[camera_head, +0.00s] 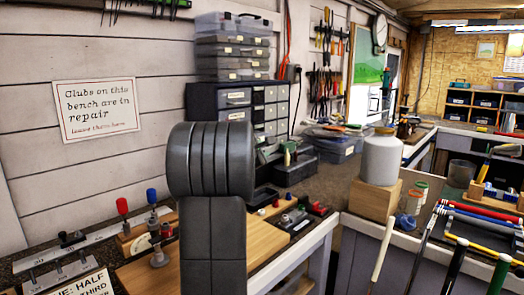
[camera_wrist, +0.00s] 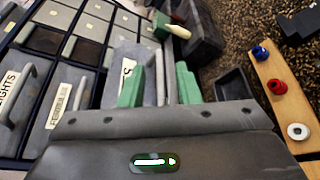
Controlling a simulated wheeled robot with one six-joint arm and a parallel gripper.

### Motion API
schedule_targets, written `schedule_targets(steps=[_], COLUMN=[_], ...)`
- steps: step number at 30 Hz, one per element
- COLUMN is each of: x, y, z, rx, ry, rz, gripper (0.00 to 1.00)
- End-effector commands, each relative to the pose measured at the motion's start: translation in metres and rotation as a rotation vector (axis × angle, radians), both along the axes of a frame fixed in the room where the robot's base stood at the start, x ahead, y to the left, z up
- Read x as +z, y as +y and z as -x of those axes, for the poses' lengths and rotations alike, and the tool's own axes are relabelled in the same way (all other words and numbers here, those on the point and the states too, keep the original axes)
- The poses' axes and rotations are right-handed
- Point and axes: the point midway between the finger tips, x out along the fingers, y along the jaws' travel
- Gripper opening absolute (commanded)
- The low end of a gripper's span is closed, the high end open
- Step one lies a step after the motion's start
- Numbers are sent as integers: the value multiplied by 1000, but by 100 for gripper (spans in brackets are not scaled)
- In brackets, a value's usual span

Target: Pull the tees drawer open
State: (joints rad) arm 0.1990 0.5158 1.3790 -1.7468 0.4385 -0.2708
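The drawer cabinet (camera_head: 203,98) stands on the bench against the wall, partly hidden by my arm in the head view. In the wrist view, a grey drawer front (camera_wrist: 120,60) has a label of which only an "S" shows; it may be the tees drawer. My gripper (camera_wrist: 160,88) is open at this front, its green fingers on either side of an upright grey handle (camera_wrist: 160,78). I cannot tell whether they touch it. The drawer looks closed, but its lower part is hidden by my gripper body. My gripper is hidden in the head view.
Drawers labelled ferrules (camera_wrist: 68,100) and weights (camera_wrist: 15,90) are to the left, with handles sticking out. A small dark tray (camera_wrist: 236,88) and a wooden strip (camera_wrist: 283,100) with coloured knobs are to the right. A white jar (camera_head: 381,158) stands on a wooden block.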

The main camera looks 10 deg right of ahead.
Motion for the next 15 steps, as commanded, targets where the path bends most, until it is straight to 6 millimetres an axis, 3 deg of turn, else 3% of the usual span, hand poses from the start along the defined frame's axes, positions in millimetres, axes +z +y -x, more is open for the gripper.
schedule_targets(steps=[5, 15], x=[4, 19], y=[11, 52], z=[14, 68], rx=[1, 3], ry=[-2, -2], rz=[0, 0], gripper=[30, 30])
